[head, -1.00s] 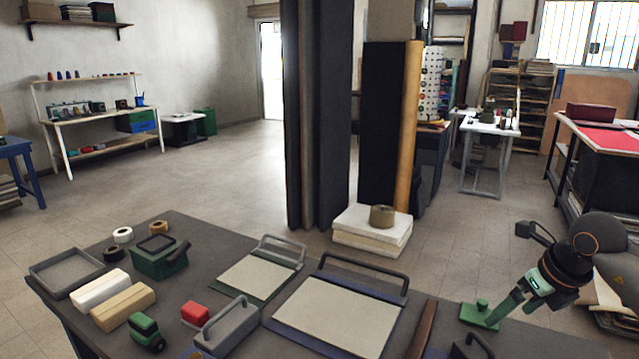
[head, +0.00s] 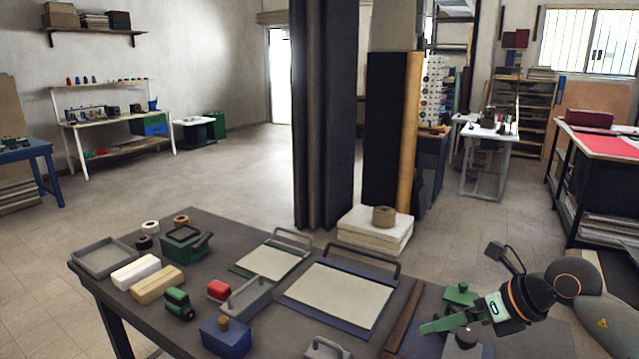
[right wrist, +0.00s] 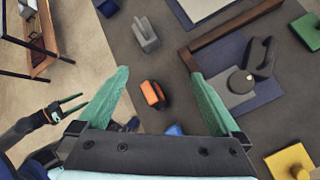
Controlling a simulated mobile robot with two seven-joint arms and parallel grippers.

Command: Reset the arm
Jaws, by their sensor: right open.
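My right gripper (head: 432,328) is at the right side of the dark table in the head view, its green fingers pointing left. In the right wrist view the right gripper (right wrist: 160,76) is open, its two green fingers wide apart with nothing held. An orange-and-black thing (right wrist: 153,95) lies on the table below, seen between the fingers. My left gripper (right wrist: 80,101) shows small at the left of the right wrist view, with its green fingers apart and empty. The left gripper is out of the head view.
The table (head: 215,265) bears a grey tray (head: 104,257), a green box (head: 184,243), cover boards (head: 340,295), a blue box (head: 226,337) and a brown bar (head: 403,317). A green block (head: 461,294) stands close behind the right gripper. Open floor (head: 235,170) lies beyond the table.

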